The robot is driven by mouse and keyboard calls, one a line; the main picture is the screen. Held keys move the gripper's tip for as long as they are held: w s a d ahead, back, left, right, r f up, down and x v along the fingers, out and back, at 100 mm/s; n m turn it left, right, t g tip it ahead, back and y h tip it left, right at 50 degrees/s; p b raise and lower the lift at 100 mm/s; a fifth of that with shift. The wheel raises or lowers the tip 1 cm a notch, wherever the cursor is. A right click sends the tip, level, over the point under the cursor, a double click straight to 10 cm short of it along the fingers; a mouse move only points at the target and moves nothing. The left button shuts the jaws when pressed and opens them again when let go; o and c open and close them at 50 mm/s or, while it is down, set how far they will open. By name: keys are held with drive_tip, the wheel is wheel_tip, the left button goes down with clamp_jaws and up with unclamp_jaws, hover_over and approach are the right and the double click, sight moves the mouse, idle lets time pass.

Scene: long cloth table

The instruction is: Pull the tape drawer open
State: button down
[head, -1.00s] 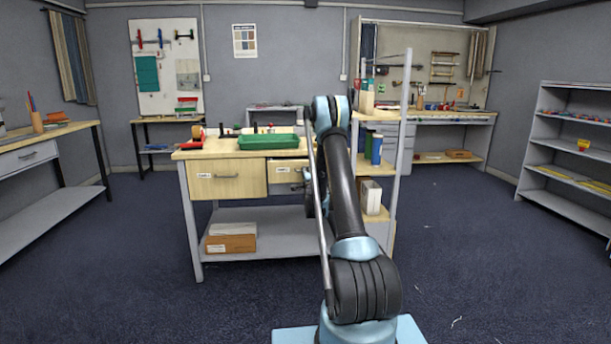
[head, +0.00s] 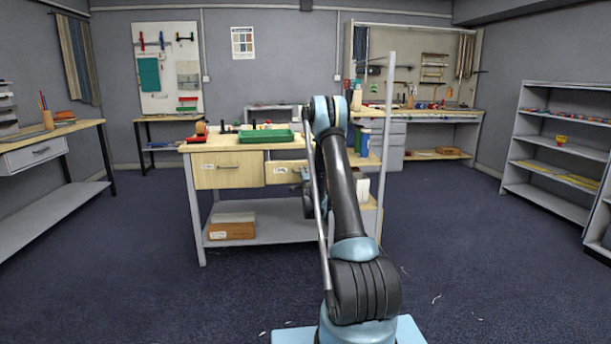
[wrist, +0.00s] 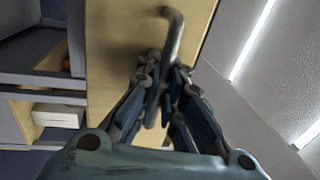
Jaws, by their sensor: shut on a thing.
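A workbench (head: 245,145) has two pale wooden drawers under its top. In the wrist view, a pale wooden drawer front (wrist: 112,60) with a bent metal bar handle (wrist: 174,35) fills the middle. My gripper (wrist: 165,92) is shut on the handle, with the bar running down between its fingers.
A green tray (head: 266,136) and small tools lie on the bench top. A box (head: 231,226) sits on the lower shelf. A side unit with bottles (head: 362,142) stands right of my arm.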

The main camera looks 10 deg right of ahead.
drive_tip(key=shift+s+d+f, duration=0.1)
drive_tip(key=shift+f, duration=0.05)
drive_tip(key=c, duration=2)
unclamp_jaws()
drive_tip(key=s+f, duration=0.1)
drive_tip(key=s, duration=0.6)
drive_tip(key=shift+f, duration=0.25)
drive_tip(key=shift+s, duration=0.1)
